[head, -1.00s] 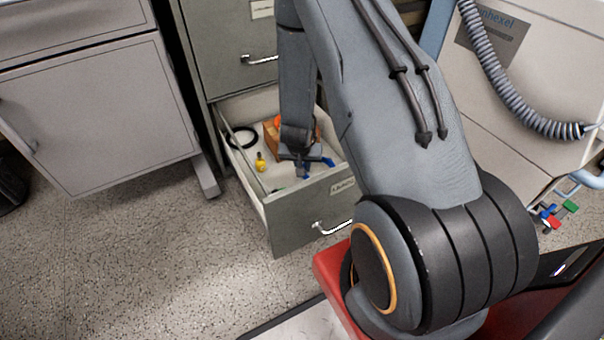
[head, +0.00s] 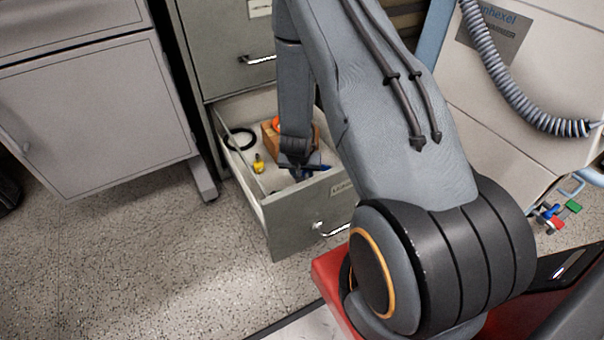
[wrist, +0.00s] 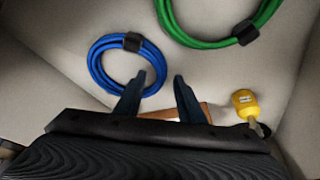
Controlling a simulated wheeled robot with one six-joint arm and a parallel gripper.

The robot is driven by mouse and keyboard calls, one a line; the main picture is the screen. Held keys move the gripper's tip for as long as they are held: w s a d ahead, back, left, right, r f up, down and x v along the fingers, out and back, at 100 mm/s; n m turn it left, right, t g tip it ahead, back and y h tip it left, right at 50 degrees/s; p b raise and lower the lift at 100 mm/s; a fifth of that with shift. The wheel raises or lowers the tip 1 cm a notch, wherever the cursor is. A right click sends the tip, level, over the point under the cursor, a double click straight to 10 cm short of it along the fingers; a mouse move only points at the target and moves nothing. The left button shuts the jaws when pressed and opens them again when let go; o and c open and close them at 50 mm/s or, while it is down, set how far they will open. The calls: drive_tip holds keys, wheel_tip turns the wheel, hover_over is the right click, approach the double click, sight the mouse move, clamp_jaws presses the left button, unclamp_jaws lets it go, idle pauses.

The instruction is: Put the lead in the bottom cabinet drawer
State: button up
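The bottom cabinet drawer (head: 310,222) is pulled open in the head view. My gripper (head: 305,172) is low over its front part. A coiled blue cable (wrist: 97,70) with a black tie lies just left of the fingertips. A coiled green cable (wrist: 190,38) with a black tie lies beyond them, to the right. I cannot tell which coil is the lead. In the head view my gripper hides most of that part of the drawer.
A yellow item (head: 258,164), a black coil (head: 230,142) and a wooden block (head: 268,137) with an orange item (head: 277,124) are also in the drawer. A closed white cabinet (head: 95,120) stands left. A pale unit (head: 530,95) with a coiled hose stands right.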

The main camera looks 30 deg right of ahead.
drive_tip(key=p+v, duration=0.6)
drive_tip(key=v, duration=0.6)
drive_tip(key=shift+r, duration=0.1)
